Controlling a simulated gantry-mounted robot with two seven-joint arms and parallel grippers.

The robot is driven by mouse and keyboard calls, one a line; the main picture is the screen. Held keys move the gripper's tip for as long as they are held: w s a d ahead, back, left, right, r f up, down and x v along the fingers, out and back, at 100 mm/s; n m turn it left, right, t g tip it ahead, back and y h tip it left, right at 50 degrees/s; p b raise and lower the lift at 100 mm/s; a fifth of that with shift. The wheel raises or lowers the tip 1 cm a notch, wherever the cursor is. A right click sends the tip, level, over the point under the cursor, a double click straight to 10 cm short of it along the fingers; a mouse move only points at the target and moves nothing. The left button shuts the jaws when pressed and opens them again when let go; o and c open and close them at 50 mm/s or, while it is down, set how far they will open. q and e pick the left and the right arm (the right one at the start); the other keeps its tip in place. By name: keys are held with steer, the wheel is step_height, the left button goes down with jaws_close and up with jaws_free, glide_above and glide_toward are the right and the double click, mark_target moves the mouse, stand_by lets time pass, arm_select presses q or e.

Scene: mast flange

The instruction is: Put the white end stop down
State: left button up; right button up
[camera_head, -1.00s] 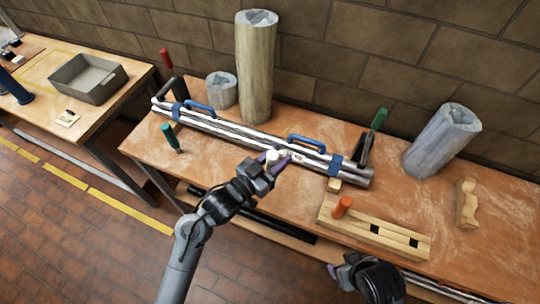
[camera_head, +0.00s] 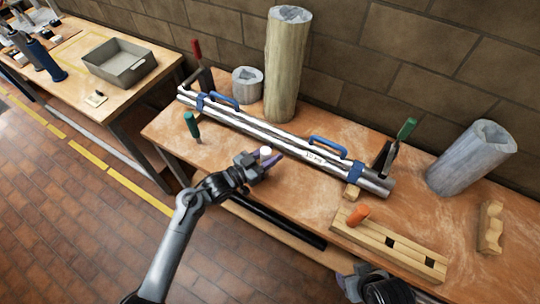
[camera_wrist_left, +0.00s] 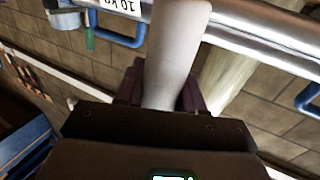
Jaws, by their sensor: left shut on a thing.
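The white end stop (camera_head: 265,151) is a small pale cylinder. My left gripper (camera_head: 268,158) is shut on it and holds it near the front edge of the workbench, in front of the bundle of metal tubes (camera_head: 250,127). In the left wrist view the end stop (camera_wrist_left: 178,50) stands up large between the dark fingers (camera_wrist_left: 160,88), with the tubes behind it. I cannot tell its exact height above the bench. My right gripper (camera_head: 374,286) is at the bottom edge of the head view, partly cut off; its fingers are not clear.
Blue handles (camera_head: 327,146) and clamps stand along the tubes. A wooden block (camera_head: 390,245) with an orange peg (camera_head: 357,215) lies at the front right. Bare bench top (camera_head: 290,185) lies right of my left gripper. A grey tray (camera_head: 118,62) sits on the left bench.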

arm_select(q)
steer(key=shift+f, duration=0.25)
steer(key=shift+f, duration=0.1)
steer(key=shift+f, duration=0.15)
steer(key=o, duration=1.1)
steer(key=shift+r, duration=0.2)
